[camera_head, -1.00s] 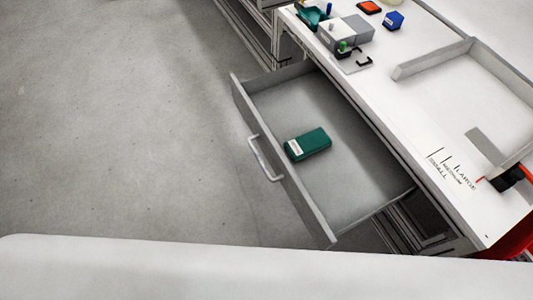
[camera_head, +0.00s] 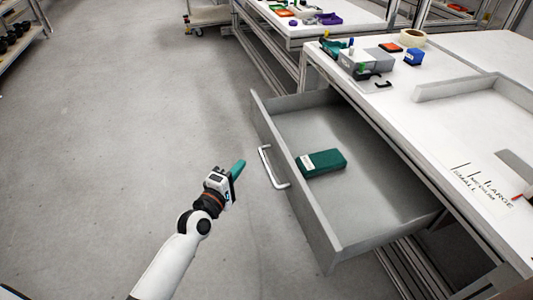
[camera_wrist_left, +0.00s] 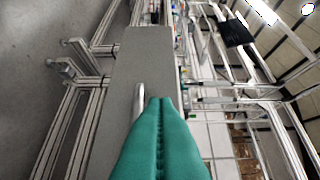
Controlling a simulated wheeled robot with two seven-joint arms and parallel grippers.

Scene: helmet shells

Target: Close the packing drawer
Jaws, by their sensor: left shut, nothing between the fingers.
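The packing drawer (camera_head: 352,200) stands pulled out from under the white workbench. Its grey front panel carries a metal bar handle (camera_head: 268,168). A green box with a white label (camera_head: 322,162) lies inside the drawer, near the front panel. My left gripper (camera_head: 238,168), with green fingers, is shut and empty, a little left of the handle and apart from it. In the left wrist view the shut fingers (camera_wrist_left: 160,110) point toward the grey drawer front (camera_wrist_left: 143,62), with the handle (camera_wrist_left: 139,101) just left of their tips. My right gripper is not in view.
The workbench (camera_head: 440,130) holds a grey tray frame, a tape roll (camera_head: 412,37), a blue block (camera_head: 414,57) and small parts. Another bench (camera_head: 345,20) stands behind. The floor left of the drawer is clear; a cart (camera_head: 207,16) stands far back.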

